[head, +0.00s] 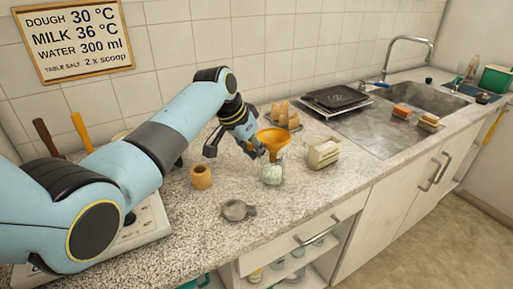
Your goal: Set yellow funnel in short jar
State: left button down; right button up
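The yellow funnel (273,138) is upright, wide end up, directly over a short clear glass jar (271,174) on the counter. Its narrow end reaches down to the jar's mouth; I cannot tell exactly how deep it sits. My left gripper (231,151) is just left of the funnel with its fingers spread apart. One finger is close beside the funnel's left side; whether it touches is unclear. The other finger is out to the left, over the counter. My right gripper is out of view.
A small wooden pot (201,177) and a grey metal scoop-like item (238,210) stand in front. A cream box (323,153) is right of the jar. Behind are brown items on a tray (284,114) and a dark flat appliance (336,99). The front right counter is clear.

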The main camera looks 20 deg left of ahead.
pick_arm(q)
jog(key=c, duration=1.4)
grip_release()
notch_tip(320, 180, up, 7)
jog(key=p, duration=0.7)
jog(key=shift+p, duration=0.35)
